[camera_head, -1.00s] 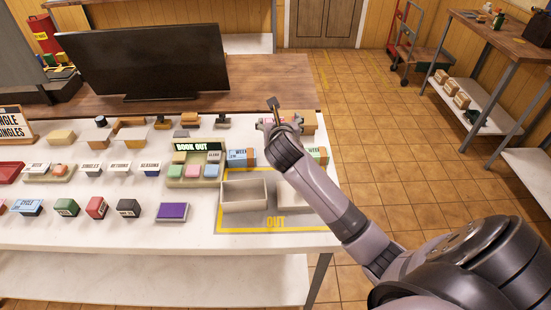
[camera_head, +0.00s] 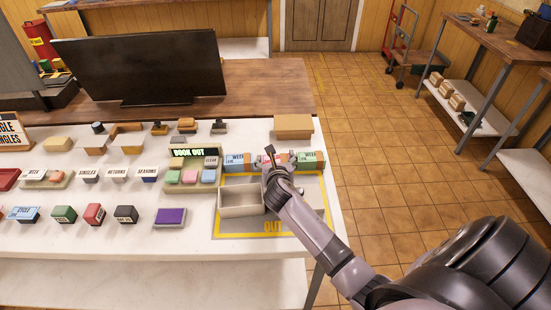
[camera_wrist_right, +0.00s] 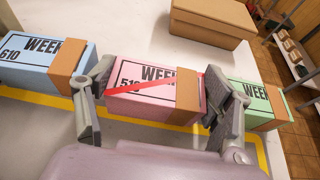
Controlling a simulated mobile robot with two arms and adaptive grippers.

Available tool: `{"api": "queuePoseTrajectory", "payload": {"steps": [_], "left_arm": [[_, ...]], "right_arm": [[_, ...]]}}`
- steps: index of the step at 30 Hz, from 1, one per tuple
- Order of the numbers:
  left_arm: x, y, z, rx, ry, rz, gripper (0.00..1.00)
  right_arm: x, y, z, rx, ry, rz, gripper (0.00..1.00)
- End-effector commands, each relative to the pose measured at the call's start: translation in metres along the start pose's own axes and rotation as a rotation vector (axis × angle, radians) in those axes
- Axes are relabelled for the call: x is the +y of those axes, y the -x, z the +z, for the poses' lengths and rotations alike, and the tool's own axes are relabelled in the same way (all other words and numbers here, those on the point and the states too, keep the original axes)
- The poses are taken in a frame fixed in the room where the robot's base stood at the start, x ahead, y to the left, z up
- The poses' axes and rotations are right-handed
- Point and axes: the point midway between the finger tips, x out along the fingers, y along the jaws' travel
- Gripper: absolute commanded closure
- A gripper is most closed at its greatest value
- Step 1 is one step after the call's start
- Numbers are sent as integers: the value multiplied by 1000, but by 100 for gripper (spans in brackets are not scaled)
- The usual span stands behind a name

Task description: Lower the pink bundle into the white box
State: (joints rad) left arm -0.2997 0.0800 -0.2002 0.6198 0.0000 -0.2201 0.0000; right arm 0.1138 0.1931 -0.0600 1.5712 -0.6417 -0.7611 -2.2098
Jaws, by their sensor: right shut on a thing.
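The pink bundle (camera_wrist_right: 155,92) has a brown band, dark lettering and a red diagonal stripe. In the right wrist view it is between the two fingers of my right gripper (camera_wrist_right: 160,108), which is shut on it. In the head view my right gripper (camera_head: 276,168) mostly hides the bundle, just behind the boxes on the yellow-edged OUT mat. A white open box (camera_head: 242,209) stands on the left part of that mat and looks empty. A second pale open box (camera_head: 311,190) is to its right, partly hidden by my arm. My left gripper is out of view.
A blue bundle (camera_wrist_right: 45,55) and a green bundle (camera_wrist_right: 256,102) flank the pink one closely. A brown carton (camera_head: 293,126) stands behind them. The BOOK OUT tray (camera_head: 192,183) with coloured blocks is left of the mat (camera_head: 226,233). The table's right edge is close.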

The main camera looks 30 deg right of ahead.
Motion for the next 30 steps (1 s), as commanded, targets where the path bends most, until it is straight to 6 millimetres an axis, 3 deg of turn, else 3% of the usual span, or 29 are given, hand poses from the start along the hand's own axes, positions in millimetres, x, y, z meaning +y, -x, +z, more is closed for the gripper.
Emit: {"api": "queuePoseTrajectory", "payload": {"steps": [6,7,15,25,30], "left_arm": [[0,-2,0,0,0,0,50],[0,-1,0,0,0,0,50],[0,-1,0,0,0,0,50],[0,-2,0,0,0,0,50],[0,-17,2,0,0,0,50]], "right_arm": [[0,-2,-4,-2,0,0,56],[0,-2,-3,-1,-1,0,24],[0,-2,-3,-1,-1,0,6],[0,-2,-4,-1,-1,0,5],[1,-3,-7,-2,-3,1,5]]}}
